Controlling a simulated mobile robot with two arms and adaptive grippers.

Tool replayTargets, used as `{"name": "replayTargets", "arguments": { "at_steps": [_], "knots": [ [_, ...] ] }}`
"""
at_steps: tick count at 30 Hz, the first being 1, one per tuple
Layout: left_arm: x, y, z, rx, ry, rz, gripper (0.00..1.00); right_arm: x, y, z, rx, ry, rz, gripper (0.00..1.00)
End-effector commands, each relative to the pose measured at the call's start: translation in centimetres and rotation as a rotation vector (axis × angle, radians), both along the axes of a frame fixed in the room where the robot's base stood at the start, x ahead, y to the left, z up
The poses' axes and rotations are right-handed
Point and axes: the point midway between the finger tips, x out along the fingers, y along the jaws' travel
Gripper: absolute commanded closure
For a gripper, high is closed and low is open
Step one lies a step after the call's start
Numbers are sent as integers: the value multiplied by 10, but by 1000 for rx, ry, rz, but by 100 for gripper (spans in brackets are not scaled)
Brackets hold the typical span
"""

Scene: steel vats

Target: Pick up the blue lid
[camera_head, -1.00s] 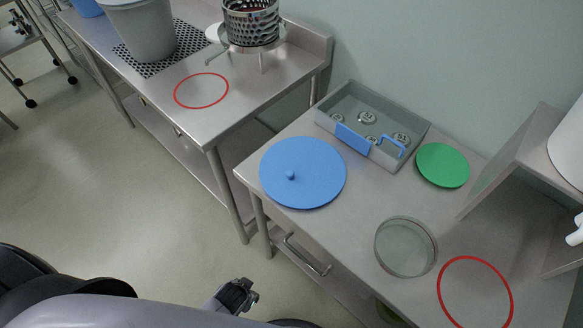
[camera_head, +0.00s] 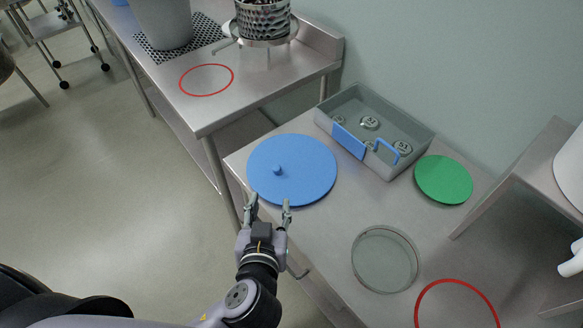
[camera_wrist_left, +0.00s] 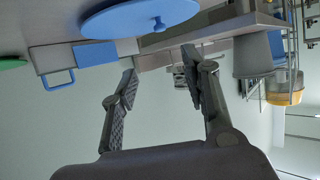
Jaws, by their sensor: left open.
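The blue lid (camera_head: 305,172) is a large round disc with a small knob (camera_head: 277,170) on top. My right gripper is not in view.
A grey tray (camera_head: 417,147) with a blue handle and several round weights stands behind. A green disc (camera_head: 443,180) and a glass dish (camera_head: 385,262) lie to the right. A red ring (camera_head: 458,284) marks the table. A second table (camera_head: 215,115) holds a grey bucket (camera_head: 163,25).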

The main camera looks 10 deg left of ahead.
Motion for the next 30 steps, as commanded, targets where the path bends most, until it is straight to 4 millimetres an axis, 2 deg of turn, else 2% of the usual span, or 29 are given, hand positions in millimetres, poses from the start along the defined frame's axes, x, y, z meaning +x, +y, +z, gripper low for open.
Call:
{"name": "replayTargets", "arguments": {
  "at_steps": [1, 6, 12, 20, 25, 30],
  "knots": [
    [12, 2, -6, 5, -5, 0, 58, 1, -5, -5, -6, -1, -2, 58],
    [47, 9, -22, 5, -3, 2, 58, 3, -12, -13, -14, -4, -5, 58],
    [79, 15, -36, 5, -1, 0, 58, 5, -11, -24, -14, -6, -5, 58],
    [95, 18, -45, 3, 0, 1, 58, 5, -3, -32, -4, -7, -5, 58],
    [116, 23, -62, 5, -2, 1, 58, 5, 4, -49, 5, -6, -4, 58],
    [132, 26, -66, 3, 2, 1, 58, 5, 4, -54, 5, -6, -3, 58]
  ]
}}
